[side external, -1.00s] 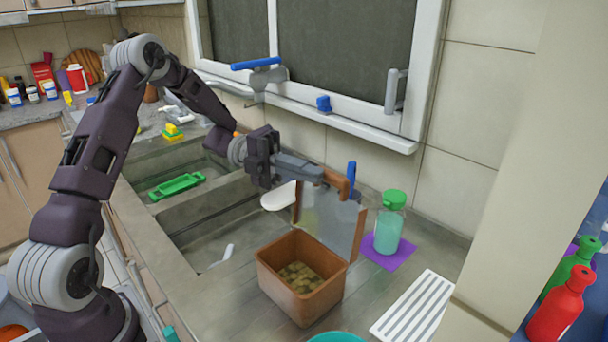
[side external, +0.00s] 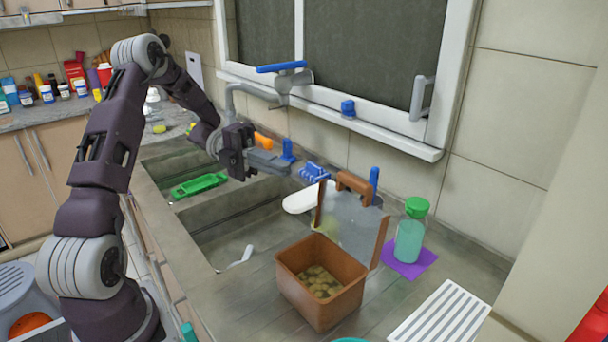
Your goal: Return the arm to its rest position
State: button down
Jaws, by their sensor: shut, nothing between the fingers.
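My gripper (side external: 283,163) is shut and empty. It is held in the air over the sink area, to the left of the brown box and above its level. My arm bends up from the lower left and reaches down to the right. The small gap between the fingers is hard to make out at this size.
An open brown box (side external: 322,307) with lumpy contents stands on the counter, its lid upright. A green-capped bottle (side external: 410,238) stands on a purple mat (side external: 420,266). A blue-handled tap (side external: 283,68) is close behind my gripper. A green tray (side external: 200,185) lies at the left sink.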

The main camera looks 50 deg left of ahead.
jog(key=w+d+r+n+t+y, duration=0.2)
jog(key=w+r+n+t+y, duration=0.8)
jog(key=w+n+y, duration=0.3)
jog(key=s+a+r+n+g+y, duration=0.1)
jog(key=s+a+r+n+y, duration=0.15)
jog(key=s+n+y, duration=0.6)
jog(key=s+d+f+n+g+h, duration=0.1)
jog(key=s+d+f+n+g, duration=0.1)
jog(key=s, duration=0.6)
jog(key=s+d+f+n+g+h, duration=0.1)
jog(key=s+d+f+n+g, duration=0.2)
jog(key=s+n, duration=0.3)
jog(key=s+d+f+n+g+h, duration=0.2)
jog(key=s+d+f+n, duration=0.2)
jog(key=s, duration=0.6)
jog(key=shift+d+f+g, duration=0.4)
jog(key=shift+d, duration=0.05)
